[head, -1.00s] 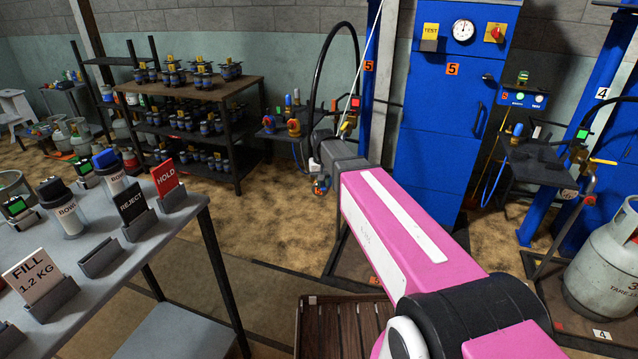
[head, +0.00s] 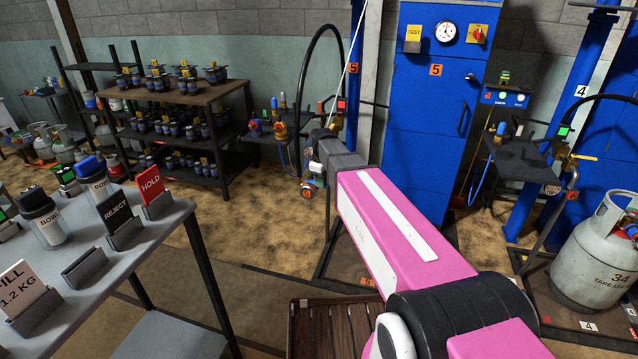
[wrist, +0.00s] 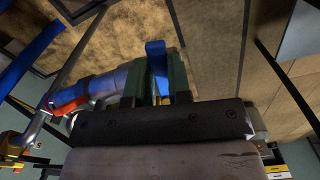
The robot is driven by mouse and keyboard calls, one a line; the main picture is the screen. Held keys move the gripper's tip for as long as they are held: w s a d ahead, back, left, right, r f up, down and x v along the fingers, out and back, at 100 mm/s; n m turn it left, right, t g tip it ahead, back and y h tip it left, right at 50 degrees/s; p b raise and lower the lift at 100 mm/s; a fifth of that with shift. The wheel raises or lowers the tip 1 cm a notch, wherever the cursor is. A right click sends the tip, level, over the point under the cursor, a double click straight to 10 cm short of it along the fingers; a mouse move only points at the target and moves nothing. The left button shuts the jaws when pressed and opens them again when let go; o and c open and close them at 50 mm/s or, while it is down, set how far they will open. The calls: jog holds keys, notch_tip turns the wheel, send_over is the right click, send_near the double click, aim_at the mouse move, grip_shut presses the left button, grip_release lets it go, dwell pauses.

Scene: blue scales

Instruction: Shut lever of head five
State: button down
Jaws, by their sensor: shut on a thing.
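In the wrist view, my gripper (wrist: 156,82) has its two dark green fingers closed around a blue lever (wrist: 155,50), whose blue end sticks up between them. Just left of the fingers is a silver-blue cylindrical filling head (wrist: 105,85) with an orange-red ring, lying across the picture. In the head view, my pink arm reaches toward station five, and its dark wrist hides the gripper and lever. A small orange tag (head: 307,191) hangs by the wrist's end. The blue post at station five carries an orange 5 plate (head: 352,71).
A blue cabinet (head: 425,130) stands behind the arm. A dark shelf rack (head: 195,95) is at the back left. A grey table (head: 150,240) with signs fills the left. A gas cylinder (head: 600,255) stands at right. A wooden slatted platform (head: 330,325) lies below.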

jog(key=shift+w+d+n, duration=0.25)
jog(key=shift+w+n, duration=0.3)
jog(key=shift+n, duration=0.45)
jog(key=c, duration=1)
grip_release()
jog(key=shift+c, duration=0.2)
notch_tip(320, 180, up, 11)
jog(key=s+d+f+m, duration=0.6)
jog(key=s+f+m, duration=0.1)
jog(key=s+f, duration=0.3)
jog(key=s+d+f+m, duration=0.5)
jog(key=s+f, duration=0.5)
jog(key=s, duration=0.2)
jog(key=shift+d+m, duration=0.35)
jog(key=shift+m, duration=0.55)
